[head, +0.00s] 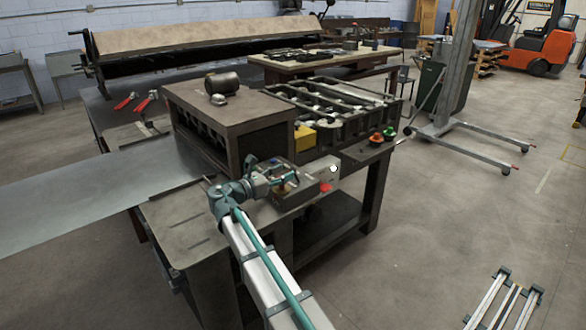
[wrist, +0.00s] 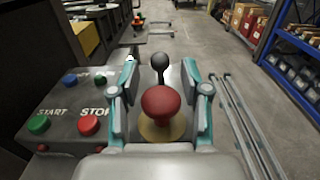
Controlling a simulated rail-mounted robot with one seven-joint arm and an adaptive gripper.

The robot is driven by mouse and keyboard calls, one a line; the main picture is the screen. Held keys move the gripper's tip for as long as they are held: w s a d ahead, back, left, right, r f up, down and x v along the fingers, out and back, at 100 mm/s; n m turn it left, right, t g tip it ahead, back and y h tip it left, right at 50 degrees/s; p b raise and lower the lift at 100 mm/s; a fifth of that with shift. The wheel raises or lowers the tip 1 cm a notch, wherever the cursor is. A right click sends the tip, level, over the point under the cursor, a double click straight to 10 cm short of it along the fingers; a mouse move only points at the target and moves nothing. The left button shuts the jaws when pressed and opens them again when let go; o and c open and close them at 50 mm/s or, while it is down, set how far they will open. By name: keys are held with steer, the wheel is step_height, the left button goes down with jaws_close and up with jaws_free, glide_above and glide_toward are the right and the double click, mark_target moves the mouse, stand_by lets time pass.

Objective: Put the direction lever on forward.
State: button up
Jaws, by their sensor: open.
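The likely direction lever is a black ball knob on a short stem (wrist: 160,62), seen in the wrist view just beyond a red mushroom knob (wrist: 161,100) on a yellow base. My gripper (wrist: 159,70) is open, with one teal-and-grey finger on each side of these knobs in the picture. No contact with the lever shows, and its marked positions cannot be read. In the head view my gripper (head: 283,180) is over the control box (head: 295,190) at the machine's front corner, and it hides most of the top there.
Left of my gripper, the panel has a green START button (wrist: 39,124), a red STOP button (wrist: 89,125) and a blue button (wrist: 69,80). A yellow block (head: 304,138) and red and green knobs (head: 382,136) lie farther along the machine.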

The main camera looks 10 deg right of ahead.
mark_target(291, 169)
steer(key=shift+x, duration=2.3)
jaws_close()
